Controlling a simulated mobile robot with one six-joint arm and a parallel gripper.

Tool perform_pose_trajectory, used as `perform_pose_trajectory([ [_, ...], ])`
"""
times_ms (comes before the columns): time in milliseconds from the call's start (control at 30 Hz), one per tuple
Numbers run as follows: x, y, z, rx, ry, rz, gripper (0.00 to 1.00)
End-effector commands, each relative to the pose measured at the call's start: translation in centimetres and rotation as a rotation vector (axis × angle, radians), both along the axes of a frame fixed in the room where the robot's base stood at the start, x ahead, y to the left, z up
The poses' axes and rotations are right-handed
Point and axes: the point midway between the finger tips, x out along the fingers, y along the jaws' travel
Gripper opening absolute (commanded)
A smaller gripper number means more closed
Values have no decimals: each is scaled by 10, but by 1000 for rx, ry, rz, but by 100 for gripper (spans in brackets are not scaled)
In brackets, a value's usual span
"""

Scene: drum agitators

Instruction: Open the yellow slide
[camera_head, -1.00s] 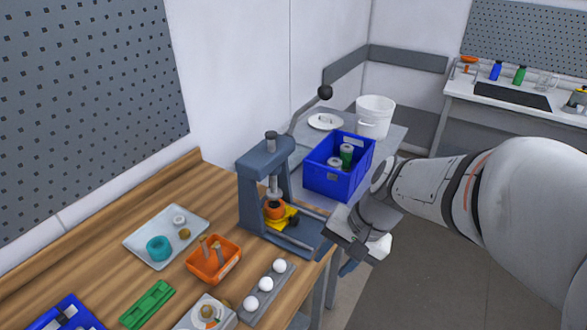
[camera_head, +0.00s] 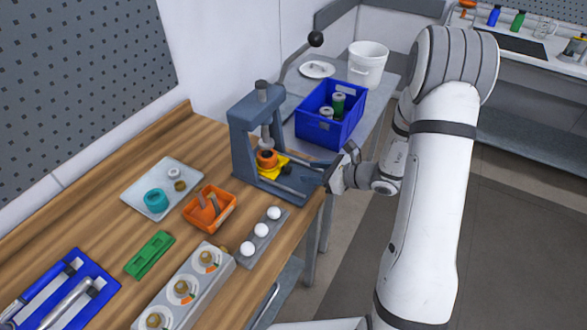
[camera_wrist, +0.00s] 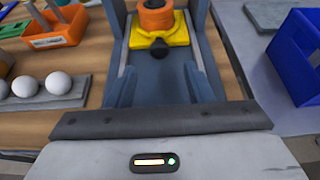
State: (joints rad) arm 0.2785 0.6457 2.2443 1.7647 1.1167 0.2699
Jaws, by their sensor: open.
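The yellow slide (camera_head: 275,172) sits inside the blue-grey press (camera_head: 243,150), with an orange ring-shaped part (camera_head: 266,158) on it. In the wrist view the yellow slide (camera_wrist: 176,37) shows at the top centre, with a black knob (camera_wrist: 160,50) on its near side. My gripper (camera_head: 328,178) is at the open front of the press, facing the slide. In the wrist view my gripper (camera_wrist: 161,88) is open, its fingers left and right of the knob's line. The knob appears beyond the fingertips, with nothing held.
A blue crate (camera_head: 312,128) with cans stands close behind the press. An orange bin (camera_head: 192,213) and a grey holder with white balls (camera_head: 251,247) lie left of my gripper. The press's side walls flank the slide. The floor at right is open.

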Motion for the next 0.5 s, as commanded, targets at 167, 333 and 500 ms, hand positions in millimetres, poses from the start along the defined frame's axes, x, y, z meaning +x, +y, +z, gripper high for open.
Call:
perform_pose_trajectory([
  [167,12,22,-9,0,2,6,47],
  [333,26,43,-19,-1,1,6,47],
  [500,34,54,-25,-2,0,5,47],
])
